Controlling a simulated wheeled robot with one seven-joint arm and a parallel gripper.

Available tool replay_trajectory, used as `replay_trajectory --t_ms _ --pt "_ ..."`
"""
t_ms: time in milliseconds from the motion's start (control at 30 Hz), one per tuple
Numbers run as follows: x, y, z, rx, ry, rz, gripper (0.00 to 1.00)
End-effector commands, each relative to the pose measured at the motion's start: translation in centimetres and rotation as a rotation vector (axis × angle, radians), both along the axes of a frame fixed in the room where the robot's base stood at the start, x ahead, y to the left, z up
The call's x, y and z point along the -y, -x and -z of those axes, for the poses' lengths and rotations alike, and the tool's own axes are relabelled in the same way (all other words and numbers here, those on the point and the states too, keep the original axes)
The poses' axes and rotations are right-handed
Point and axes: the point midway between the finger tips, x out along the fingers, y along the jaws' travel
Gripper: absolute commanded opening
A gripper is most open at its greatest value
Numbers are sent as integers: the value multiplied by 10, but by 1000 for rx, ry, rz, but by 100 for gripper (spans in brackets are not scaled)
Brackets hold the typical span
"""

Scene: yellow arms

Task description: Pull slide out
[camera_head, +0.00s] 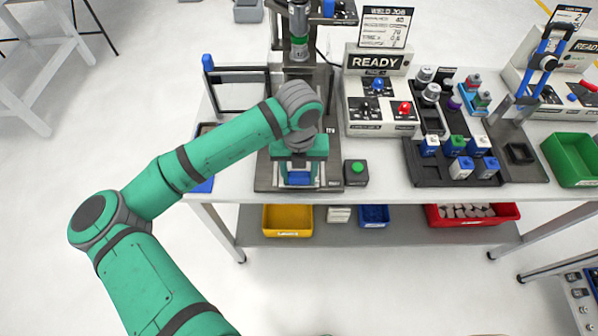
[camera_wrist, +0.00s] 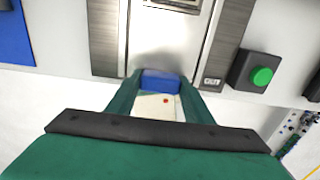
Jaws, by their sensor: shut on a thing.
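The slide (camera_wrist: 168,38) is a pale metal piece in a dark-framed track on the weld station's base. Its blue handle (camera_head: 299,178) is at the front edge of the base and also shows in the wrist view (camera_wrist: 160,82). My green gripper (camera_head: 298,172) has one finger on each side of the blue handle and is shut on it. In the wrist view, my gripper (camera_wrist: 161,88) hides the handle's near side, and a pale patch with a red dot shows between the fingers. My wrist hides most of the slide in the head view.
A green button box (camera_head: 356,172) stands just right of my gripper. The READY control panel (camera_head: 378,105) and a tray of blocks (camera_head: 430,177) are farther right. A yellow bin (camera_head: 287,219) is on the lower shelf. The floor in front of the table is clear.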

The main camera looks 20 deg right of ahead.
Motion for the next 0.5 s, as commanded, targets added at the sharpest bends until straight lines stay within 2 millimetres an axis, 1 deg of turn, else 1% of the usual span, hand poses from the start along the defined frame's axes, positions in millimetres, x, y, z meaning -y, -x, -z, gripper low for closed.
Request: replay_trajectory --t_ms 33,133,167,200,233,500 --pt "-2 4 1 -11 -6 3 6" --pt "-2 5 1 -13 -7 4 7" --pt "-2 5 1 -14 -7 4 49" --pt "-2 5 1 -13 -8 4 59" --pt "-2 5 1 -14 -7 4 66" --pt "-3 3 1 -8 -4 0 66"
